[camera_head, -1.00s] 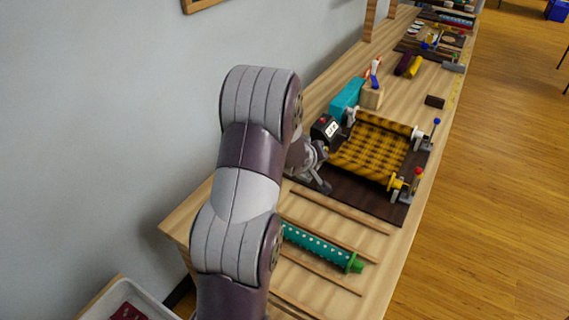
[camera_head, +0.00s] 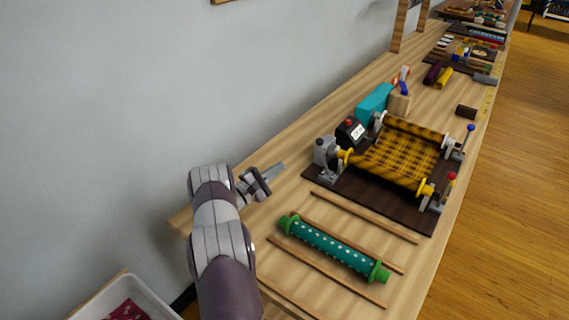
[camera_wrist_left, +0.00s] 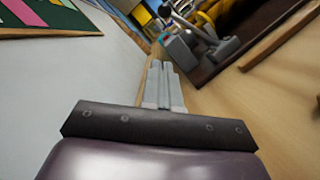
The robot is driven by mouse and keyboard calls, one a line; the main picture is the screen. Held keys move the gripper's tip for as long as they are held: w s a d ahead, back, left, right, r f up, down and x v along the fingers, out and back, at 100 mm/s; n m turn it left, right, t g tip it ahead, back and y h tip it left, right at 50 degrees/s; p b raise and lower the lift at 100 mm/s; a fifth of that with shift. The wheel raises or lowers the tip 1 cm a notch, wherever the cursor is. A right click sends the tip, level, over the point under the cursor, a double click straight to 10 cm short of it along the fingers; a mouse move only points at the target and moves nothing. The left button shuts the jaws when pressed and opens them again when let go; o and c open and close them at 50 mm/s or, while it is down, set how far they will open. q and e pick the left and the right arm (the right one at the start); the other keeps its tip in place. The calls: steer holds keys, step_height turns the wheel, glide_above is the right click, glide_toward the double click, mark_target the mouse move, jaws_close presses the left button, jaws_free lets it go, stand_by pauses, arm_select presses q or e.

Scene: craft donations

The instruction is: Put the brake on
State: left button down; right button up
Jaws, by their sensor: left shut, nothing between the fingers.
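A winding machine stands on a dark brown base (camera_head: 333,183) with yellow-and-black plaid cloth (camera_head: 402,158) stretched between two rollers. A lever with a red knob (camera_head: 451,176) and one with a blue knob (camera_head: 470,128) stand at its right side. A grey bracket (camera_head: 326,160) stands at its left corner beside a black counter (camera_head: 350,131). I cannot tell which part is the brake. My left gripper (camera_head: 281,168) is shut and empty, over the table's left edge, apart from the bracket. In the left wrist view its fingers (camera_wrist_left: 163,75) point toward the grey bracket (camera_wrist_left: 180,50).
A green dotted roll (camera_head: 333,247) lies between wooden strips (camera_head: 365,217) in front of the machine. A teal block (camera_head: 373,104) and a wooden block (camera_head: 399,104) stand behind. A white bin (camera_head: 150,297) is at lower left. The wall borders the table's left side.

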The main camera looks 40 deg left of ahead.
arm_select(q)
steer(key=w+d+r+p, duration=0.1)
steer(key=w, duration=0.4)
steer(key=w+d+r+p, duration=0.1)
steer(key=w+d+r, duration=0.1)
steer(key=w, duration=0.2)
steer(key=shift+w+d+r, duration=0.3)
steer(key=shift+w, duration=0.1)
steer(key=shift+r, duration=0.1)
